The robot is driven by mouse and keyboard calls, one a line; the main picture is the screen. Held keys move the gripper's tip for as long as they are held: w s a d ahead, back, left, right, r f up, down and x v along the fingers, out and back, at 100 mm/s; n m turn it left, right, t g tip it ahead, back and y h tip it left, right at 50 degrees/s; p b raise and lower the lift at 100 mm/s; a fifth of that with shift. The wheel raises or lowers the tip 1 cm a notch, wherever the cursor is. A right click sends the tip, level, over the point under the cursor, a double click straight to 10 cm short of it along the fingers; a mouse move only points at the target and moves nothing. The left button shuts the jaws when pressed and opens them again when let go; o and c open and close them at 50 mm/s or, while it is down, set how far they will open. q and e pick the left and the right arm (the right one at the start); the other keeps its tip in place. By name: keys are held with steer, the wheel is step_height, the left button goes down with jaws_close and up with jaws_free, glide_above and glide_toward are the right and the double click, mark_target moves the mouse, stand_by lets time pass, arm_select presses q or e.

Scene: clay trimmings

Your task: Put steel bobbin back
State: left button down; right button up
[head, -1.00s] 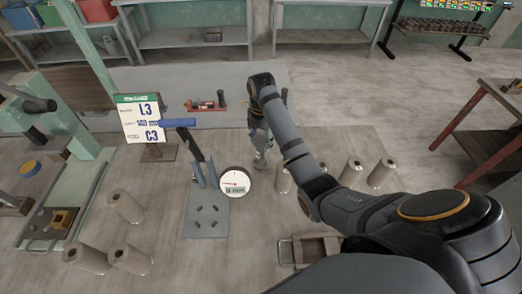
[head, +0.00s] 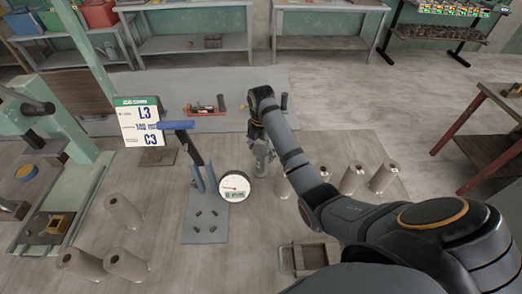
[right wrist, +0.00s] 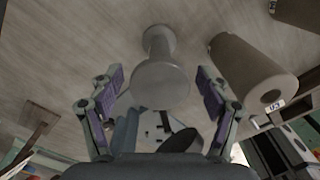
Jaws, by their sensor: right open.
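The steel bobbin (right wrist: 160,78) is a pale grey spool with flared ends, seen in the right wrist view between my open fingers, with a gap on both sides. My right gripper (right wrist: 158,92) is open and holds nothing. In the head view my right gripper (head: 261,148) hangs over the bench just right of the gauge stand, and the bobbin (head: 262,167) shows only partly beneath it. A white card (head: 138,122) reads L3 and C3. My left gripper is not in view.
A round dial gauge (head: 234,186) and blue-handled stand (head: 205,222) are close on the left. Tan spools (head: 383,178) stand on the right, one near my fingers in the wrist view (right wrist: 250,68). More tan spools (head: 124,212) are at left. A wooden box (head: 312,256) lies in front.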

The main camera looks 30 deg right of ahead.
steer(key=shift+r, duration=0.3)
step_height(320, 180, up, 12)
steer(key=p, duration=1)
steer(key=shift+f, duration=0.15)
steer(key=shift+d, duration=0.1)
steer(key=shift+f, duration=0.1)
